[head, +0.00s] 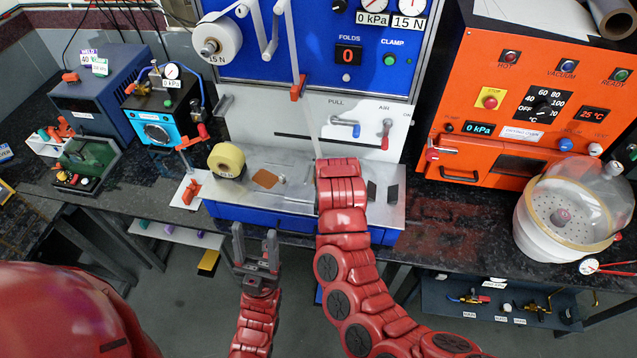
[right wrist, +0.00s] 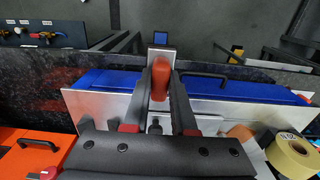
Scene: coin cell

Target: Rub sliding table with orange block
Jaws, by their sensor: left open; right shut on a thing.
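My right gripper (right wrist: 160,100) is shut on an orange-red block (right wrist: 160,80). In the head view my right arm hides the block. A narrow pale plate (right wrist: 168,55) shows beyond the block and sticks out past the blue front edge. I cannot tell if the block touches it. The silver table top (head: 355,222) on a blue base (head: 285,218) lies under the right arm. Which part of it slides is not clear. My left gripper (head: 256,240) is open and empty, in front of the bench edge.
A yellow tape roll (head: 226,160) and a flat orange-brown square (head: 265,179) are on the left of the silver top. An orange oven (head: 530,100) and a glass-domed pot (head: 575,215) are further right.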

